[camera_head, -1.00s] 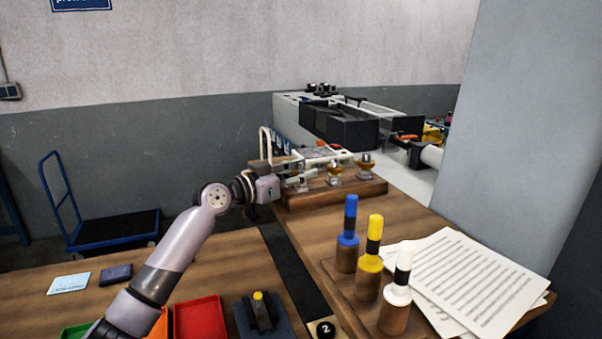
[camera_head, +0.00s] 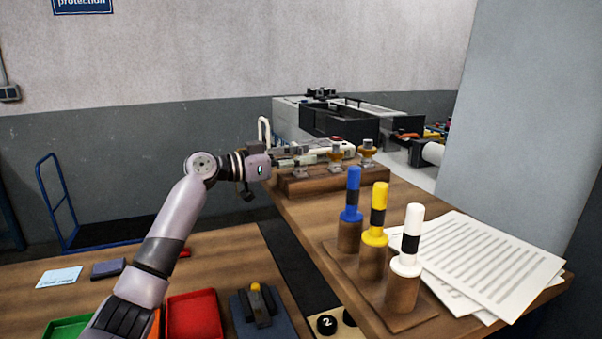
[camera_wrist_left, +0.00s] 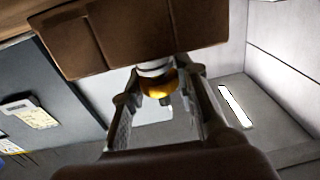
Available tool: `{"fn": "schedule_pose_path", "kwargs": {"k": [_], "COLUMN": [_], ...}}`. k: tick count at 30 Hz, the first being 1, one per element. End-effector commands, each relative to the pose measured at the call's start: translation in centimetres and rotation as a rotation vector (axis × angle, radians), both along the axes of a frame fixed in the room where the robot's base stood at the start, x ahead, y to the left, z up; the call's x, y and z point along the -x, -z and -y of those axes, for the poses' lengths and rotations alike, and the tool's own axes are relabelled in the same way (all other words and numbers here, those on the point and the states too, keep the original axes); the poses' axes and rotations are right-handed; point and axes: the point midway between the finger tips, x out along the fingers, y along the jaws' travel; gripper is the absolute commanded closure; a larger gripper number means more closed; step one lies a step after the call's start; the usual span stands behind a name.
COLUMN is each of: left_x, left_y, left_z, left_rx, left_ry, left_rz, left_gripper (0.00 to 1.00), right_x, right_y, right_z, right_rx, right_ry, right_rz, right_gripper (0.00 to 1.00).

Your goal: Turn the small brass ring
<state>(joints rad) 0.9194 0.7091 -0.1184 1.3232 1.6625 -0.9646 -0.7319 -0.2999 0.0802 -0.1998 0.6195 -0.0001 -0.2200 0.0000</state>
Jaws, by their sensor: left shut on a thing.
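The small brass ring (camera_wrist_left: 158,84) shows in the left wrist view, on a pale metal collar against a brown wooden block (camera_wrist_left: 130,35). My left gripper (camera_wrist_left: 162,86) has one finger on each side of it and is shut on it. In the head view my left gripper (camera_head: 318,156) reaches in from the left to the row of brass fittings on the wooden block (camera_head: 330,182). A middle fitting (camera_head: 336,156) and a right fitting (camera_head: 367,153) stand there. The fingers partly hide the left end of the row. My right gripper is not in view.
Blue (camera_head: 352,195), yellow (camera_head: 376,215) and white (camera_head: 410,240) pegs stand in front on a wooden base. Papers (camera_head: 490,265) lie to their right. A red tray (camera_head: 194,315) and a dark fixture (camera_head: 259,305) are at the front left. A grey pillar (camera_head: 530,120) bounds the right.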

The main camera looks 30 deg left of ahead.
Motion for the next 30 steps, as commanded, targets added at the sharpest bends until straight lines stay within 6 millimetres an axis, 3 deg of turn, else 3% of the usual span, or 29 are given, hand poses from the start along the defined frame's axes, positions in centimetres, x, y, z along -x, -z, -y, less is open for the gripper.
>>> {"fn": "schedule_pose_path", "kwargs": {"k": [1,7,30], "left_x": [-0.1,-0.1,0.0], "left_y": [0.3,0.0,-0.3], "left_z": [-0.1,-0.1,-0.2], "left_rx": [0.004,0.004,0.002], "left_ry": [0.029,0.154,0.442], "left_rz": [-0.001,-0.001,0.004], "left_gripper": [1.0,1.0,1.0], "right_x": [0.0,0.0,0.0], "right_y": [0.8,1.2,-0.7], "right_z": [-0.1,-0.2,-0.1], "right_rx": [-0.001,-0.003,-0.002], "right_ry": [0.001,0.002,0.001], "right_rz": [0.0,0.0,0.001], "right_gripper": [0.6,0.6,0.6]}}
